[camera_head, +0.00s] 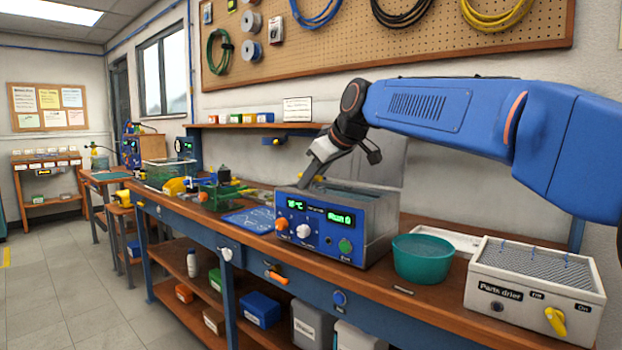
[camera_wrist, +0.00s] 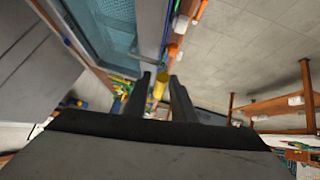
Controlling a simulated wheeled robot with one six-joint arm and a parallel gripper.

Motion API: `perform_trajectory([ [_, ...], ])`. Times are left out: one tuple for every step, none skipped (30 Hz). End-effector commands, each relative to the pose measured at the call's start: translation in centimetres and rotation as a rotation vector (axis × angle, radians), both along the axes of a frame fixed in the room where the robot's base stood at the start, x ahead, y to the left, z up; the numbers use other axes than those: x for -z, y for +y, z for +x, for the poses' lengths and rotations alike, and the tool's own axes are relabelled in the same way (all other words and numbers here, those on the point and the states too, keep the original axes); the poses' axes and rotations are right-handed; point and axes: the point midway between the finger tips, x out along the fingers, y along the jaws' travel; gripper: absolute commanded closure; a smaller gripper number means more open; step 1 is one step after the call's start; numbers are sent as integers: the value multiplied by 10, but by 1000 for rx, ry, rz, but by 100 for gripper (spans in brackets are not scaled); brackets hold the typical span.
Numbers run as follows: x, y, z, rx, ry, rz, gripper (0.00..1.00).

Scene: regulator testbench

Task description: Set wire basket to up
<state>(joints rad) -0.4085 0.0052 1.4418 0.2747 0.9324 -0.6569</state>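The cleaner with a blue front panel (camera_head: 318,228) stands on the bench with its top open. A blue-grey meshed area, apparently the wire basket (camera_wrist: 108,22), shows inside its tank at the upper left of the wrist view. In the head view the tank wall hides most of the basket. My gripper (camera_head: 308,178) points down at the tank's left end. In the wrist view its two fingers (camera_wrist: 162,80) are apart, with a yellow grip-like piece (camera_wrist: 160,86) between them. I see no clear contact with it.
A teal bowl (camera_head: 423,258) stands right of the cleaner, and a parts drier (camera_head: 535,290) stands farther right. A blue mat (camera_head: 255,219) and a green fixture (camera_head: 222,193) lie to the left. A raised grey panel (camera_head: 375,165) stands behind the tank.

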Motion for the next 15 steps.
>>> perform_trajectory([
  [0,0,0,0,0,0,90],
  [0,0,0,0,0,0,98],
  [0,0,0,0,0,0,100],
  [0,0,0,0,0,0,100],
  [0,0,0,0,0,0,100],
  [0,0,0,0,0,0,100],
  [0,0,0,0,0,0,100],
  [-1,0,0,0,0,0,100],
  [-4,0,0,0,-1,0,100],
  [-7,0,0,0,-2,0,100],
  [-11,0,0,0,-2,1,100],
  [-18,0,1,-1,-3,1,100],
  [-24,0,1,-1,-4,1,100],
  [-30,0,1,-1,-4,1,100],
  [-38,0,1,-1,-5,1,100],
])
